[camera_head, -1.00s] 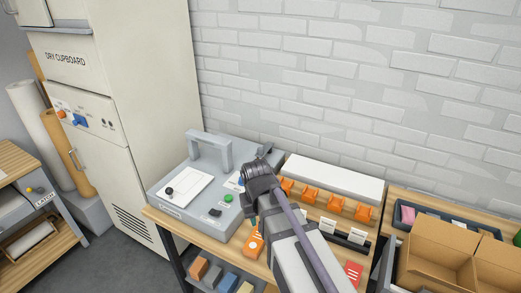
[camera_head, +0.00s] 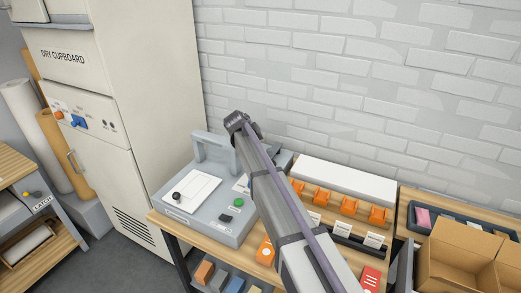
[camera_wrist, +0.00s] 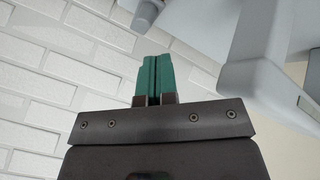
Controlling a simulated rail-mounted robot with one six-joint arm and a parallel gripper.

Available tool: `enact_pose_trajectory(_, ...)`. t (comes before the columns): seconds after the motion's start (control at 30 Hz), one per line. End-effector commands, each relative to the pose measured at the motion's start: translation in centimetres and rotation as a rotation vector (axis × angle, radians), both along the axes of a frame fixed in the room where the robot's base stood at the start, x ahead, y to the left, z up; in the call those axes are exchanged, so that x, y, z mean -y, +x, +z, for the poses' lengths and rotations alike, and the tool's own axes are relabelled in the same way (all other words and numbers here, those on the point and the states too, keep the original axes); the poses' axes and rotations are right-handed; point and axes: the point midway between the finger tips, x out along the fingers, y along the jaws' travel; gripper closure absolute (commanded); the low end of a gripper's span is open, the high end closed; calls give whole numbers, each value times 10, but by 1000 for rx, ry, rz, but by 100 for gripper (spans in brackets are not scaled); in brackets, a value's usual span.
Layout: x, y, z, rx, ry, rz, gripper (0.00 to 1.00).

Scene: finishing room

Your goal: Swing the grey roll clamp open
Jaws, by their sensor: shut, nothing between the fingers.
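A light-grey arched bar (camera_head: 212,137) stands upright on the back of a grey bench machine (camera_head: 185,220) in the head view. It looks like the roll clamp, but no readable label confirms this. My gripper (camera_wrist: 152,80) has teal fingers pressed together with nothing between them. In the wrist view, a thick light-grey bar (camera_wrist: 262,45) with a rounded end passes to the right of the fingers, apart from them. In the head view my arm's dark wrist is raised just right of the arch, and it hides the fingers.
The machine top carries a white panel with a black knob (camera_head: 177,196) and a green button (camera_head: 238,202). Orange clips (camera_head: 322,196) line a rack to the right. A brick wall (camera_head: 330,80) is close behind. A tall cupboard (camera_head: 150,100) stands left. Cardboard boxes (camera_head: 455,255) are at right.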

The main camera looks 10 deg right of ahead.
Motion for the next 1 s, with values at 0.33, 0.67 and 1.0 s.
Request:
enact_pose_trajectory(0.33, 21, 24, -51, -1, 2, -2, 100)
enact_pose_trajectory(0.67, 39, 44, -80, -1, 1, 0, 100)
enact_pose_trajectory(1.0, 39, 43, -78, -1, 1, 2, 100)
